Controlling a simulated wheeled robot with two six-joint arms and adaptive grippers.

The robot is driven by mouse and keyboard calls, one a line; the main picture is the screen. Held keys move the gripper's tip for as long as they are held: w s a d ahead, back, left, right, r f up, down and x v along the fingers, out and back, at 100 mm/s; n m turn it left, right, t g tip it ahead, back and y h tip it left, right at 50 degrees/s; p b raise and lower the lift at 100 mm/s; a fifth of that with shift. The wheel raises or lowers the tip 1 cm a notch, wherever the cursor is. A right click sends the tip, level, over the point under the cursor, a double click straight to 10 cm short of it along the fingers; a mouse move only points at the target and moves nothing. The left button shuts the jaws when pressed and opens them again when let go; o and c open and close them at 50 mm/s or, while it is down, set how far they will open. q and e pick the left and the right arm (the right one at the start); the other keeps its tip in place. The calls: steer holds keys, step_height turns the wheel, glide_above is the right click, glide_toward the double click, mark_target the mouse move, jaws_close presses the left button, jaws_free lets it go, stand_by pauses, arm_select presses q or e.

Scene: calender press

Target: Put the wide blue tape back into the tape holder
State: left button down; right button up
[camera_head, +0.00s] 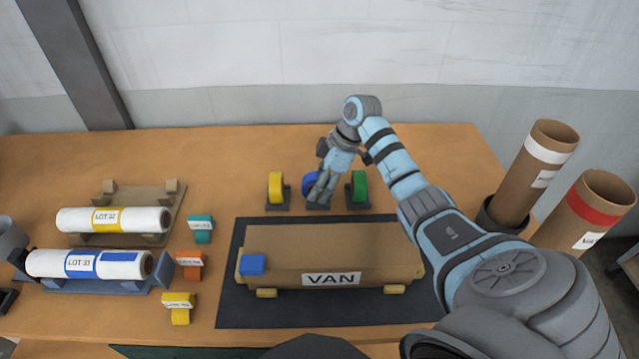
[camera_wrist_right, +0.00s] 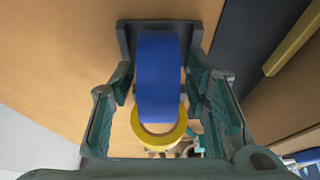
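The wide blue tape (camera_head: 309,182) stands upright at the middle stand of the tape holder (camera_head: 319,206), partly hidden by my right gripper in the head view. In the right wrist view the blue tape (camera_wrist_right: 158,75) stands over the dark holder base (camera_wrist_right: 126,38). My right gripper (camera_head: 319,197) is lowered around it. Its two fingers (camera_wrist_right: 160,80) are on either side of the tape, with a narrow gap visible, so it looks open. Whether the tape is fully seated is hard to tell. My left gripper is not in view.
A yellow tape (camera_head: 275,187) stands left of the blue one and a green tape (camera_head: 359,186) right. In front, a brown block marked VAN (camera_head: 330,250) lies on a dark mat (camera_head: 235,305). White rolls (camera_head: 112,219) lie at left; brown tubes (camera_head: 535,170) stand at right.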

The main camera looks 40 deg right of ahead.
steer(key=p+v, duration=0.1)
steer(key=v, duration=1.1)
steer(key=shift+d+r, duration=0.1)
steer(key=shift+r, duration=0.05)
